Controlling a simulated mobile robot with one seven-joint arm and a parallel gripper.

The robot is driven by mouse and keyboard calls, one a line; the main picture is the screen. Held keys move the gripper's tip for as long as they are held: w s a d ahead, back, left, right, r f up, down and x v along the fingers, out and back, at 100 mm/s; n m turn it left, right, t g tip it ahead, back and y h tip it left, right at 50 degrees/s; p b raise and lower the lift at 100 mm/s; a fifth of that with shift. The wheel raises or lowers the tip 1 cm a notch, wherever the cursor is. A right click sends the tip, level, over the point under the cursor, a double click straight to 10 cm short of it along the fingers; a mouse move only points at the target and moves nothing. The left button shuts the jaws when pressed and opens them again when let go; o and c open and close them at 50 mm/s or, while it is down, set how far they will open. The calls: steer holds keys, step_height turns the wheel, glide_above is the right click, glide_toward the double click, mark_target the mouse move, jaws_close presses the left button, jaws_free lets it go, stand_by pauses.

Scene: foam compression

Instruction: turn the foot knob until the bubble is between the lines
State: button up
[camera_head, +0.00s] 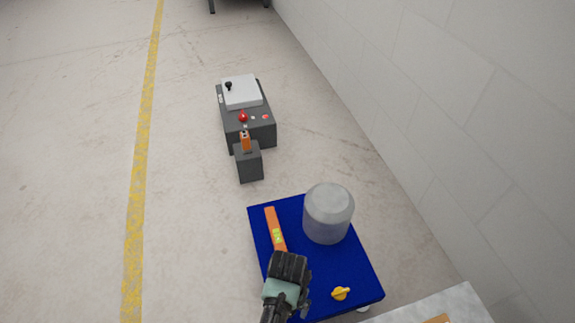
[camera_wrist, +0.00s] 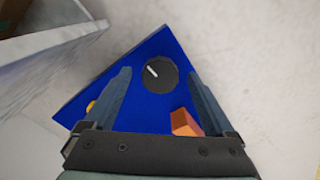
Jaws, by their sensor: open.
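A blue platform (camera_head: 352,272) carries an orange spirit level (camera_head: 272,219) with a yellow-green vial (camera_head: 278,237). The bubble and its lines are too small to make out. My gripper (camera_head: 289,268) is over the platform's near left part, by the level's near end. In the wrist view, a round black knob (camera_wrist: 160,74) with a white pointer mark appears between my open, empty fingers. The fingers look apart from it on both sides; their height above it is unclear. The level's orange end (camera_wrist: 185,123) shows beside the right finger. My gripper hides the black knob in the head view.
A translucent jar (camera_head: 328,214) stands on the platform's far right part. A yellow knob (camera_head: 341,293) is at the near edge. A pale wall runs along the right; the floor at left is clear.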

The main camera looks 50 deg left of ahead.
steer(key=shift+f, duration=0.15)
steer(key=c, duration=1.4)
steer(key=shift+n+p, duration=0.3)
steer(key=shift+p, duration=0.25)
steer(key=shift+r+n+p, duration=0.2)
steer(key=shift+n+p, duration=0.4)
steer(key=shift+p, duration=0.2)
steer(key=n+p, duration=0.2)
steer(key=shift+p, duration=0.3)
steer(key=n+p, duration=0.2)
steer(key=n, duration=0.2)
steer(key=shift+f, duration=0.1)
steer(key=shift+f+n+p, duration=0.1)
steer(key=shift+n+p, duration=0.8)
steer(key=shift+n, duration=1)
